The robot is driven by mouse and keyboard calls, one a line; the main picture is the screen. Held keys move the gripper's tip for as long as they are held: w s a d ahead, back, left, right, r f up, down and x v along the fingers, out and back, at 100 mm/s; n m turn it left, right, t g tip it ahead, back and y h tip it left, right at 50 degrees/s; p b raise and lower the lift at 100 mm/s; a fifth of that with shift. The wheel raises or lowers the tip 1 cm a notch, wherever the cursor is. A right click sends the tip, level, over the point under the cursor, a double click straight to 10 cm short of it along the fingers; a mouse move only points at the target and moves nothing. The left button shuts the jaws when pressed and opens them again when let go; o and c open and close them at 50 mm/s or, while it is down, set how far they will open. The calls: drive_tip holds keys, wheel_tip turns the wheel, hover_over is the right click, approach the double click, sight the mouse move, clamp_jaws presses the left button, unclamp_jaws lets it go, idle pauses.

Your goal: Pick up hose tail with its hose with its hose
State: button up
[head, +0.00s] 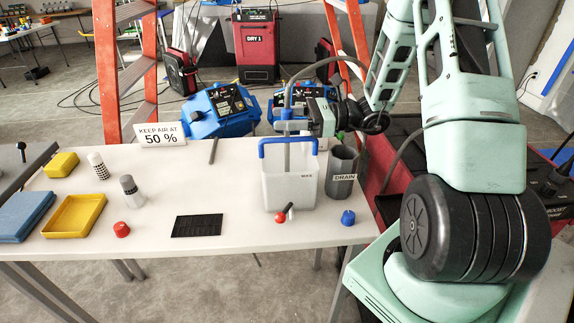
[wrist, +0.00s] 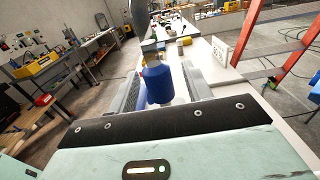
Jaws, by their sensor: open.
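A blue hose tail (head: 287,114) with a grey hose (head: 288,92) rising from it stands above the clear tank (head: 290,185) with the blue rim. The hose curves up and over to the right. My gripper (head: 300,122) is level with the hose tail, at its right side. In the wrist view, the blue hose tail (wrist: 157,84) stands upright between the two grey fingers of my gripper (wrist: 162,90), with the hose (wrist: 140,16) above it. The jaws are open, with gaps visible beside the hose tail. Its lower end is hidden in the wrist view.
A grey DRAIN cup (head: 342,172) stands close to the tank's right. A red ball-shaped part (head: 281,217) and a blue knob (head: 348,217) lie in front. A black grid mat (head: 197,226), a yellow tray (head: 74,216) and two bottles are on the left. The table's middle is mostly clear.

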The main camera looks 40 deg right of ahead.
drive_tip(key=shift+x, duration=0.85)
drive_tip(key=shift+c, duration=0.3)
clamp_jaws()
drive_tip(key=shift+w, duration=0.1)
wheel_tip(320, 180, up, 28)
drive_tip(key=shift+p, duration=0.4)
drive_tip(key=shift+r, duration=0.1)
